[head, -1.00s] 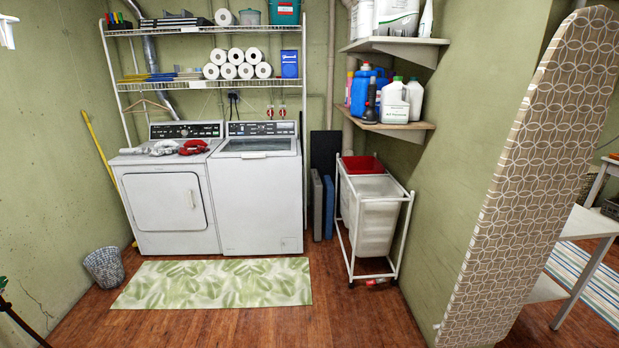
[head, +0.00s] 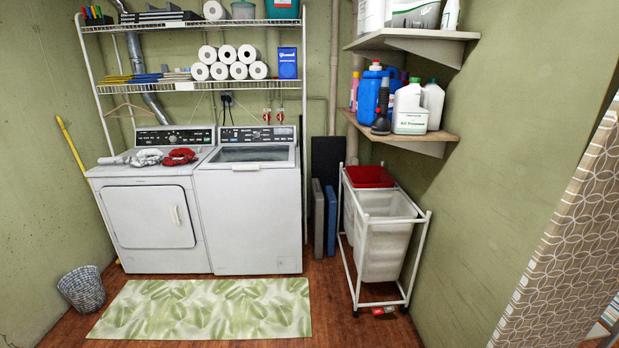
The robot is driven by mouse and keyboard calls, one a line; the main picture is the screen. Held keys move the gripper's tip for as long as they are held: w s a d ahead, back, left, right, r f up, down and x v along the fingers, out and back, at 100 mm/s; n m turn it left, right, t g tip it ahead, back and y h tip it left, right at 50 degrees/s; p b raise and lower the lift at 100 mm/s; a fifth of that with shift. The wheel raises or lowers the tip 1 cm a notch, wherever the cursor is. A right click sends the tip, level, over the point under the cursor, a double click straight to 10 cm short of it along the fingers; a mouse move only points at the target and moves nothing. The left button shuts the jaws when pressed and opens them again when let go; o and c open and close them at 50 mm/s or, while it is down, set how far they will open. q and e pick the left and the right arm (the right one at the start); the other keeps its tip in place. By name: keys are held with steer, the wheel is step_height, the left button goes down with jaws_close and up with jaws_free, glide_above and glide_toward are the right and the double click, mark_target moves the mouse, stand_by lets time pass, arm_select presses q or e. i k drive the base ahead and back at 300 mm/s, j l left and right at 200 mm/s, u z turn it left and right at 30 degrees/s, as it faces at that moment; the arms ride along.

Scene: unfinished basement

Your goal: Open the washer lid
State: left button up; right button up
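The white top-loading washer (head: 249,224) stands against the back wall, to the right of the front-loading dryer (head: 151,217). Its lid (head: 253,153) lies flat and shut on top, with a dark glass panel and a light handle at the front edge (head: 246,168). The control panel (head: 257,135) rises behind the lid. The top of the lid is clear. Neither of my grippers is in view.
A green leaf-pattern rug (head: 205,309) lies before the machines. A white hamper cart (head: 380,235) stands to the right, below shelves of bottles (head: 402,138). A wicker basket (head: 82,289) is at left. Clothes (head: 178,156) lie on the dryer.

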mark_target(208, 164)
steer(key=i+u, duration=0.1)
steer(key=i, duration=0.7)
steer(key=i+l+u, duration=0.1)
steer(key=i, duration=0.65)
steer(key=i+l+u, duration=0.2)
steer(key=i+u, duration=0.15)
steer(key=i, duration=0.15)
steer(key=i+l+u, duration=0.4)
steer(key=i+j, duration=0.05)
steer(key=i, duration=0.05)
